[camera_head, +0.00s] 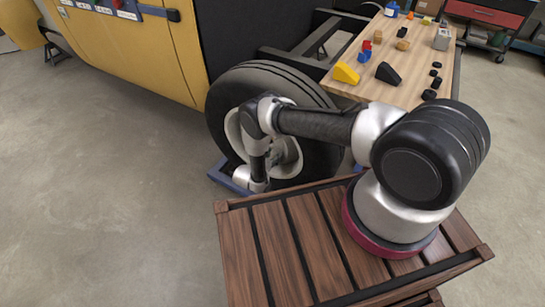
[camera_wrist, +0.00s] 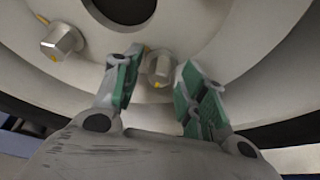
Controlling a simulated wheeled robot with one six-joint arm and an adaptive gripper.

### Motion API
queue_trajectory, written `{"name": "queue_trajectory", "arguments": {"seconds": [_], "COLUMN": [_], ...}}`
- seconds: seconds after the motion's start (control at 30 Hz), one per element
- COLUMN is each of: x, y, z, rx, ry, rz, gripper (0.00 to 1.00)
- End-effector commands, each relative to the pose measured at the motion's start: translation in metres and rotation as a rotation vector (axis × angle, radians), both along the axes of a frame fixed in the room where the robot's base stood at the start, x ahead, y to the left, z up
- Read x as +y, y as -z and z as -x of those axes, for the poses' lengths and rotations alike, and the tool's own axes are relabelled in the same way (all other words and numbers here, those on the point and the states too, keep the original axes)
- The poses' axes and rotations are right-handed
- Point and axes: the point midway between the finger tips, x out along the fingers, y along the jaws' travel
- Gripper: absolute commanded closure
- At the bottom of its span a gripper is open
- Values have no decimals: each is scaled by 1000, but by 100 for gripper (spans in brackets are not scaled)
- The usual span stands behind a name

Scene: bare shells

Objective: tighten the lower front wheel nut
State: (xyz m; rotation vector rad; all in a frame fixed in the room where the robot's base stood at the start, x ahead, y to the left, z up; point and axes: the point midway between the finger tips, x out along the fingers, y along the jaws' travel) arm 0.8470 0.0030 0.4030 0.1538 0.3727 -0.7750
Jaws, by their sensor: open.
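In the wrist view a pale metal wheel nut (camera_wrist: 158,64) with yellow marks on it sits on the wheel's light rim. My gripper (camera_wrist: 157,73) is open, with one green-padded finger on each side of this nut. Small gaps seem to show beside it; I cannot tell whether a pad touches. A second nut (camera_wrist: 62,41) with a yellow mark sits farther left on the rim. In the head view the large wheel (camera_head: 225,95) has a black tyre and a pale rim. My arm covers much of the rim, and neither my fingertips nor the nut can be made out there.
A yellow vehicle body (camera_head: 150,55) stands left of the wheel. A blue piece (camera_head: 222,176) lies by the tyre's foot. A wooden workbench (camera_head: 425,85) with blocks and small black parts stands behind right. The floor at left (camera_head: 90,190) is clear.

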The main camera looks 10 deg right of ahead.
Motion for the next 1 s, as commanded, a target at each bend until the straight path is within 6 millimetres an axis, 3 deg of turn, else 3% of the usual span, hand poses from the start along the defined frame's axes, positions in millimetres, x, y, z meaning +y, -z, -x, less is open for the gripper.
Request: {"name": "queue_trajectory", "arguments": {"seconds": [0.07,0.27,0.3,0.67,1.0], "x": [0,0,0,0,-3], "y": [0,0,0,0,1], "z": [0,0,0,1,3], "rx": [0,0,0,-31,-195], "ry": [0,0,0,0,1], "rz": [0,0,0,-31,-196], "gripper": [62,98,100,100,100]}}
